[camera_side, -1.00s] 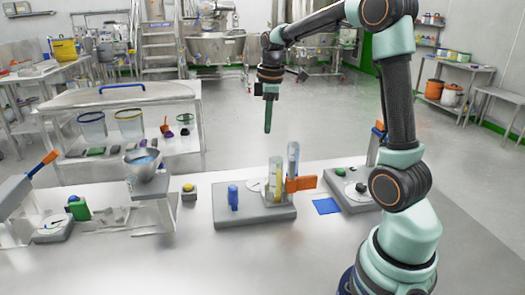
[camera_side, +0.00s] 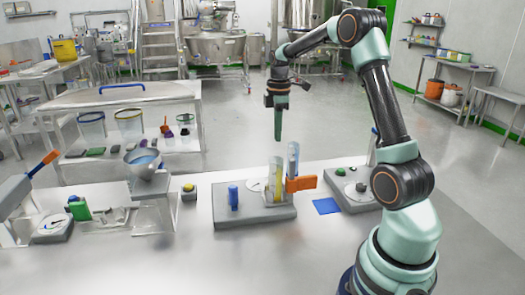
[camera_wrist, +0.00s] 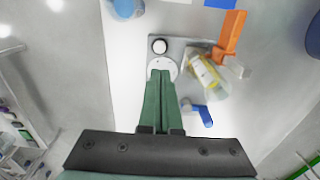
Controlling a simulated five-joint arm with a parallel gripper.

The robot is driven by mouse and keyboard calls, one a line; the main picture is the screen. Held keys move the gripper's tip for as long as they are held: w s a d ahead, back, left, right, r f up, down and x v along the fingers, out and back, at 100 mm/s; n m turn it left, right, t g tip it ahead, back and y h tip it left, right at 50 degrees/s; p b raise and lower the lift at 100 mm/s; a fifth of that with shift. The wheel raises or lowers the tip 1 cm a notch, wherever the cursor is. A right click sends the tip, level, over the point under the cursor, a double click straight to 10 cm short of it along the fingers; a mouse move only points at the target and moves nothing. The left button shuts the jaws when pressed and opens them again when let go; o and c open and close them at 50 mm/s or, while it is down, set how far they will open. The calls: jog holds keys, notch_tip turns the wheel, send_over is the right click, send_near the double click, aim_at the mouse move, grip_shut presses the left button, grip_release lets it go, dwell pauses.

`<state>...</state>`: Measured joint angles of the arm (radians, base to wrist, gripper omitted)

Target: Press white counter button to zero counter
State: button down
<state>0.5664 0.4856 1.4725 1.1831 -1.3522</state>
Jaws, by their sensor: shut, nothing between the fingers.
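My gripper (camera_side: 278,138) is shut and empty, its green fingers pointing down in the air above and behind the grey counter base in the side view. In the wrist view my gripper (camera_wrist: 160,75) has its tips over the white round disc (camera_wrist: 167,64) on that base. A small white round button (camera_wrist: 159,46) with a dark rim sits just beyond the tips in the wrist view, and the fingers look apart from it. I cannot pick the button out in the side view. The grey base (camera_side: 250,215) carries a blue knob (camera_side: 233,198), a yellow-filled cylinder (camera_side: 276,180) and a clear cylinder.
An orange flag (camera_side: 302,184) stands at the base's right, close to the cylinders. A blue mat (camera_side: 326,206) and another grey unit with a dial (camera_side: 352,190) lie farther right. The front of the table is clear.

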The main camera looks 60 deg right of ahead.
notch_tip(320, 180, down, 13)
jog(key=shift+r, duration=0.1)
dwell(0.3)
jog(key=shift+s+a+f, duration=0.1)
jog(key=shift+f, duration=1.1)
notch_tip(320, 180, up, 16)
jog(key=shift+w+d+f, duration=0.2)
jog(key=shift+w+d, duration=0.15)
jog(key=shift+w, duration=0.05)
